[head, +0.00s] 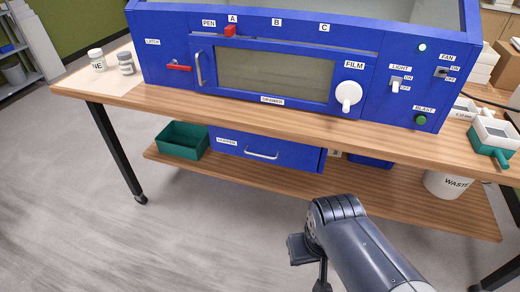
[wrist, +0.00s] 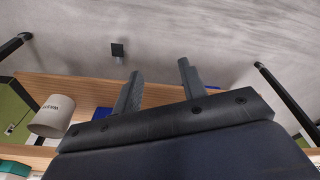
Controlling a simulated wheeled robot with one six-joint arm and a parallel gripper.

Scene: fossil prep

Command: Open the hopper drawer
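The blue hopper drawer (head: 285,162) is under the workbench top, above the lower shelf. Its front carries a HOPPER label and a pale bar handle (head: 262,155), and it looks shut. My arm reaches in from the lower right of the head view, in front of the shelf and apart from the drawer. In the wrist view my gripper (wrist: 160,68) has its two dark fingers spread with nothing between them. The fingertips cannot be made out clearly in the head view. The handle cannot be made out in the wrist view.
A green bin (head: 183,140) stands left of the drawer on the lower shelf (head: 400,180). A white WASTE bucket (head: 447,184) is at the right. The blue cabinet (head: 160,45) with latch, knob and switches stands on the bench above. The floor at front left is clear.

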